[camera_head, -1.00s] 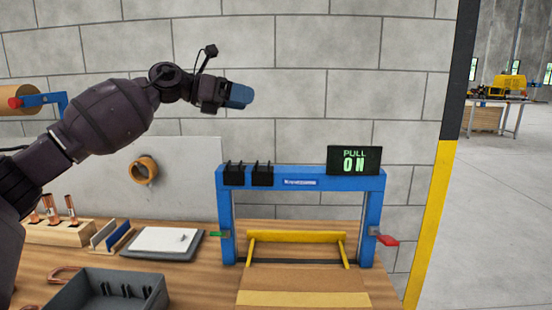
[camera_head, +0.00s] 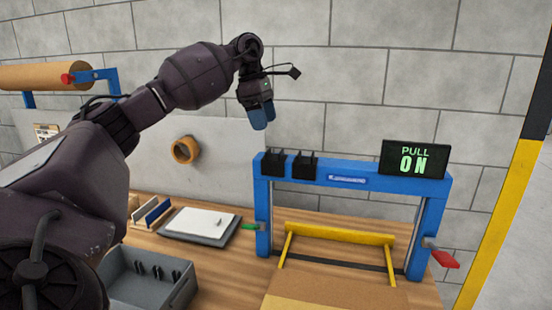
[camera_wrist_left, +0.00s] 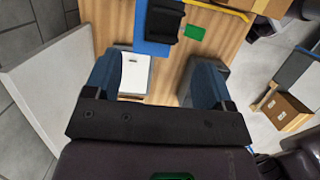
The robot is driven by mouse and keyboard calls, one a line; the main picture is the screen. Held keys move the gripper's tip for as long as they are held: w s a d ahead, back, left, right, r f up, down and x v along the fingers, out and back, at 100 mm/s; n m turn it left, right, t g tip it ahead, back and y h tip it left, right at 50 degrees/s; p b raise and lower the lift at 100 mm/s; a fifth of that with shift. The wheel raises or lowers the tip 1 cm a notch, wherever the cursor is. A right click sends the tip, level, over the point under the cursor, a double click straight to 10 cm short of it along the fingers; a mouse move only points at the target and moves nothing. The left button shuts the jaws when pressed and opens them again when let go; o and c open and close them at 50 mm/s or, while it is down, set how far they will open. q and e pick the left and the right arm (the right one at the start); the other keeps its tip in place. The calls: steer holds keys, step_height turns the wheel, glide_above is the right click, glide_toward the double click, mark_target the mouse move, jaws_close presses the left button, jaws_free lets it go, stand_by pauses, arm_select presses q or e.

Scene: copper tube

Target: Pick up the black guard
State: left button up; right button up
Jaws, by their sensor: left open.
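Two black guards, a left one (camera_head: 273,163) and a right one (camera_head: 305,166), sit side by side on the left part of the blue frame's top beam (camera_head: 348,181). In the left wrist view a black guard (camera_wrist_left: 164,22) shows on the blue beam (camera_wrist_left: 150,48), ahead of the fingertips. My left gripper (camera_head: 263,118) points down, a little above and left of the guards, apart from them. The left wrist view shows its blue fingers spread (camera_wrist_left: 155,75), with nothing held between them. My right gripper is not in view.
A "PULL ON" sign (camera_head: 414,159) stands on the beam's right end. A yellow bar (camera_head: 340,233) and red handle (camera_head: 444,258) are lower on the frame. A clipboard (camera_head: 200,224) and grey tray (camera_head: 150,280) lie left. A grey panel (camera_head: 225,150) stands behind.

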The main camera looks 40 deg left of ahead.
mark_target(274, 151)
arm_select(q)
steer(key=x, duration=0.7)
steer(key=shift+s+d+r+p, duration=0.1)
steer(key=shift+s+d+p, duration=0.15)
steer(key=shift+d+p, duration=0.1)
steer(key=shift+w+d+f, duration=0.1)
steer(key=shift+f, duration=0.45)
steer(key=shift+c, duration=0.4)
steer(key=c, duration=1)
steer(key=shift+r, duration=0.2)
